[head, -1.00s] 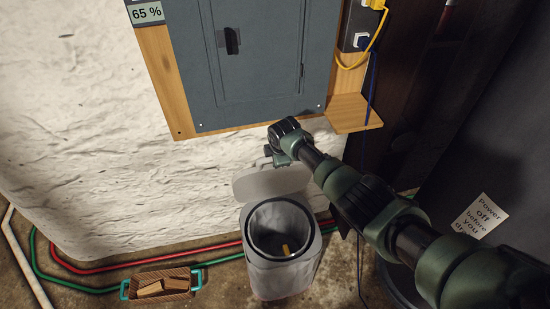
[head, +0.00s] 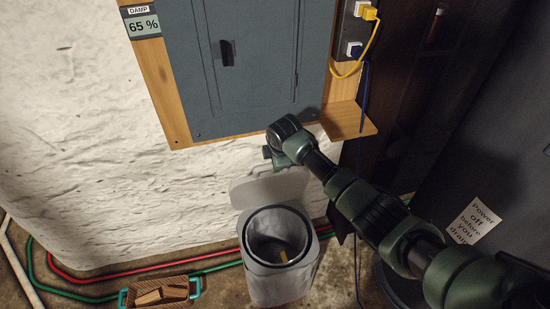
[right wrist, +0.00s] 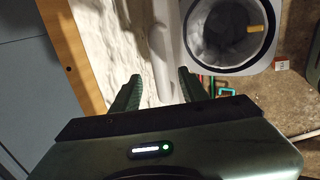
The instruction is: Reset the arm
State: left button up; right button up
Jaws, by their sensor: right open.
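My right arm comes in from the right in the head view, dark green and black. Its gripper (head: 271,153) is in front of the white wall, just below the grey panel and above the bin's raised lid (head: 268,187). In the right wrist view the two green fingers of the right gripper (right wrist: 158,92) stand apart with nothing held between them. The pale lid shows edge-on beyond them. The fingertips are small and partly hidden in the head view. My left gripper is in neither view.
A grey bin (head: 254,262) stands open below, with a yellow item (head: 283,256) inside. A grey wall panel (head: 245,90) and a small wooden shelf (head: 347,121) are close to the arm. A basket (head: 122,299) of wooden pieces and hoses lie on the floor.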

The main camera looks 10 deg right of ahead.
jog(key=shift+s+r, duration=0.35)
jog(key=shift+r, duration=0.3)
jog(key=s+a+f+m+g+y, duration=0.1)
jog(key=s+f+m, duration=0.25)
jog(key=s, duration=0.75)
jog(key=s+a+f+m+y, duration=0.1)
jog(key=s+a+f+m, duration=0.2)
jog(key=s, duration=0.7)
jog(key=s+d+r+m+h, duration=0.1)
jog(key=s+d+r+m, duration=0.15)
jog(key=s, duration=0.45)
jog(key=s+d+r+m, duration=0.1)
jog(key=s+d+m, duration=0.3)
jog(key=s, duration=0.2)
jog(key=s+d+r+m+h, duration=0.1)
jog(key=s+d+r+m, duration=0.2)
jog(key=s, duration=0.4)
notch_tip(320, 180, down, 30)
jog(key=s+g+b, duration=0.2)
jog(key=s+d+f+g+b, duration=0.1)
jog(key=s+d+f, duration=0.2)
jog(key=s+f, duration=1.3)
jog(key=shift+s, duration=0.35)
